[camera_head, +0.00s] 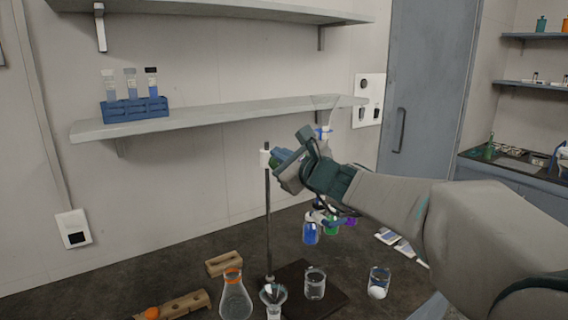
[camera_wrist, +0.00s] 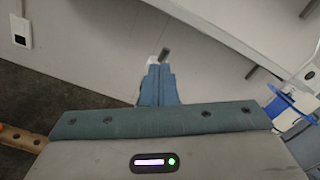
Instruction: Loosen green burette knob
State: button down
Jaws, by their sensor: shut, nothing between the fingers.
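My gripper (camera_head: 279,157) is shut, with its blue-green fingers at the top of a dark upright stand rod (camera_head: 268,205). A white clamp piece (camera_head: 265,159) sits on the rod right beside the fingertips. In the wrist view, the shut fingers (camera_wrist: 157,88) point toward the rod's tip (camera_wrist: 165,54) and the white piece (camera_wrist: 152,61). I cannot tell whether they touch it. I cannot make out the green burette knob clearly; the fingers may cover it. The rod rises from a dark base plate (camera_head: 325,296).
A conical flask (camera_head: 236,301), a beaker (camera_head: 314,284) and another glass (camera_head: 379,281) stand on the bench, with coloured bottles (camera_head: 311,232) behind. A wall shelf (camera_head: 190,122) bears a blue tube rack (camera_head: 134,110). A blue-and-clear item (camera_head: 323,133) is close behind my gripper.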

jog(key=shift+s+a+f+b, duration=0.35)
jog(key=shift+a+f+b, duration=0.25)
jog(key=shift+b, duration=1.6)
jog(key=shift+r, duration=0.15)
jog(key=v, duration=0.6)
jog(key=shift+s+a+r, duration=0.15)
jog(key=shift+r, duration=0.15)
